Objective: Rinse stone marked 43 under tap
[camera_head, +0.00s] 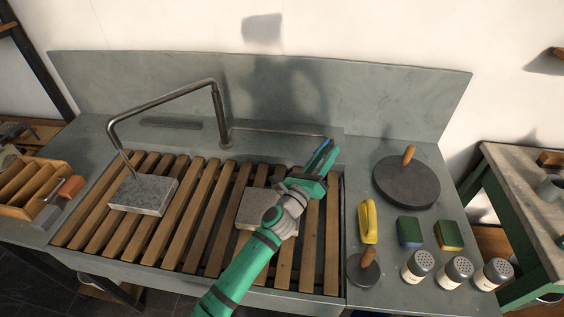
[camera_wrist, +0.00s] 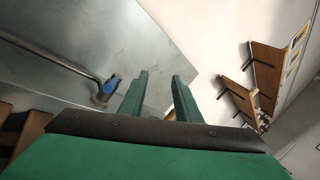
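A grey speckled stone slab (camera_head: 143,195) lies on the wooden slats at the left of the sink, with the end of the bent metal tap pipe (camera_head: 160,100) just over it. A second, paler slab (camera_head: 258,205) lies mid-slats, partly hidden behind my arm. I cannot read a number on either. A blue-marked valve (camera_wrist: 108,88) ends a thin pipe on the backsplash in the wrist view. My gripper (camera_head: 322,158) is raised over the right end of the slats, close to that valve. In the wrist view its fingers (camera_wrist: 158,92) are apart with nothing between them.
Right of the slats, the counter holds a round dark disc with a knob (camera_head: 406,185), a yellow-handled brush (camera_head: 368,222), sponges (camera_head: 410,232) and several shakers (camera_head: 418,267). A wooden rack (camera_head: 30,190) stands at left. The backsplash (camera_head: 300,95) rises behind the sink.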

